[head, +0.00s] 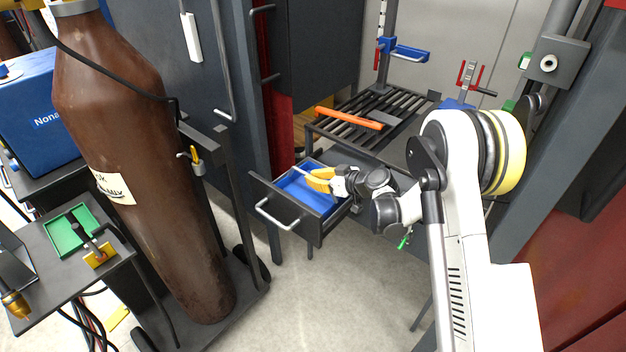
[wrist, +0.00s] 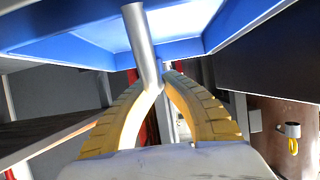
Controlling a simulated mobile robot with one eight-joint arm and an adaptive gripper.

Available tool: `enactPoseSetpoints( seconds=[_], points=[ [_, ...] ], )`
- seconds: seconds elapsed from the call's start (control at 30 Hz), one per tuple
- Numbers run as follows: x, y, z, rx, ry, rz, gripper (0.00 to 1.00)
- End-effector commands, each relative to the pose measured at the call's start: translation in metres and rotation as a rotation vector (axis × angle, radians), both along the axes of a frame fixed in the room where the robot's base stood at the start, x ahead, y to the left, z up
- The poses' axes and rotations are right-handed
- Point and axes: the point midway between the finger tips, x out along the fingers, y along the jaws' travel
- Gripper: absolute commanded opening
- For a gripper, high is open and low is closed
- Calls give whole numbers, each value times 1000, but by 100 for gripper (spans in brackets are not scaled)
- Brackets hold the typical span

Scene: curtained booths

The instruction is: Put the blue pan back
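The blue pan (head: 298,188) sits in the pulled-out dark drawer (head: 316,232) under the slatted table in the head view. Its blue underside or wall (wrist: 85,50) fills the top of the wrist view. My gripper (head: 314,177) has yellow fingers and is over the drawer's right part. In the wrist view, its fingertips (wrist: 160,80) come together around the lower end of a thin grey rod (wrist: 141,45), which points toward the pan. Whether the rod touches the pan cannot be told. My wrist hides the pan's right side.
An orange bar (head: 348,118) lies on the slatted table (head: 330,133) above the drawer. A tall brown gas cylinder (head: 140,170) stands on a cart at left. A green tray (head: 70,230) rests on the left side table. The floor before the drawer is clear.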

Motion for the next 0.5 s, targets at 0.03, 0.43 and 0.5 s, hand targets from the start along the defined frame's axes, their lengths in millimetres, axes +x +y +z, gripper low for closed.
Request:
enactPoseSetpoints(
  seconds=[0.03, 0.43, 0.5],
  points=[
    [0, 0, 1, 1, 0, 0, 0],
    [0, 0, -1, 0, 0, 0, 27],
    [0, 0, -1, 0, 0, 0, 27]
  ],
)
